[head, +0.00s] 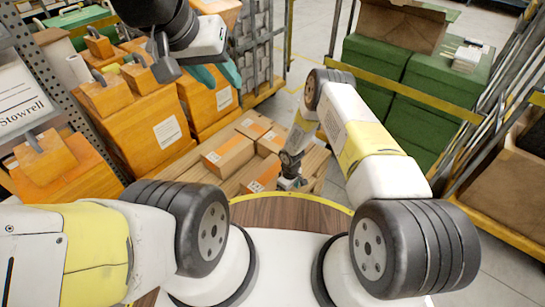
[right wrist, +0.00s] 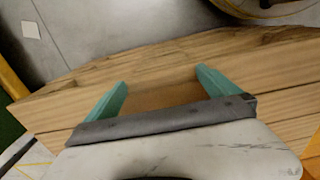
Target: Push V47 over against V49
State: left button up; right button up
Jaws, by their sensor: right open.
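Several small cardboard cartons with orange-and-white labels sit on a wooden pallet (head: 205,185): a front-left one (head: 226,157), a back one (head: 254,124), a right one (head: 272,141) and a near one (head: 262,176). Their label text is too small to read, so I cannot tell which are V47 and V49. My right gripper (head: 292,184) is low at the pallet's right side, beside the near carton; its fingers are hidden there. In the right wrist view its teal fingers (right wrist: 162,90) are apart above wooden planks, with a brown surface between them. My left gripper (head: 220,78) hangs high at the upper left, teal fingers apart, empty.
Large orange cases (head: 150,125) stand left of the pallet beside a perforated rack post. A wire cage (head: 262,45) stands behind. Grey floor (head: 312,40) is clear between cage and crates.

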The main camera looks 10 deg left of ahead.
jog(key=shift+s+d, duration=0.1)
jog(key=shift+s+d+r, duration=0.1)
jog(key=shift+s+d, duration=0.3)
jog(key=shift+d, duration=0.2)
jog(key=shift+s+d, duration=0.35)
jog(key=shift+d, duration=0.2)
notch_tip(320, 180, up, 13)
pick_arm(q)
jog(key=shift+o, duration=0.2)
